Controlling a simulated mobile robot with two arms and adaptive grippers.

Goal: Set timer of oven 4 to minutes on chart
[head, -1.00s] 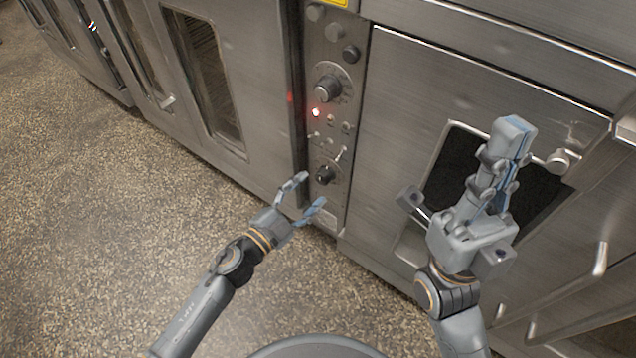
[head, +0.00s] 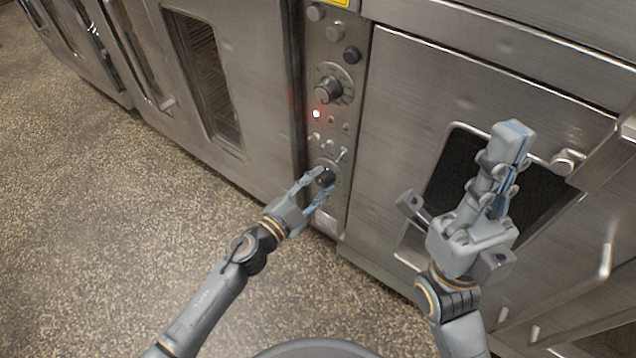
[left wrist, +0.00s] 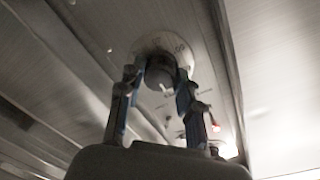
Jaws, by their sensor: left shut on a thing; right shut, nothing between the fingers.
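My left gripper (head: 319,184) is shut on this lower knob, one finger on each side. In the left wrist view the knob (left wrist: 159,72) sits between the fingertips, in front of a pale round scale (left wrist: 172,46); a light mark shows on the knob. The scale's numbers are too blurred to read. My right gripper (head: 512,135) is shut and empty, pointing up before the right oven door. No chart is in view.
A steel oven door with a window (head: 205,80) stands left of the panel. The right oven door (head: 410,110) has a dark window and a handle. Speckled floor (head: 110,220) is clear at the left.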

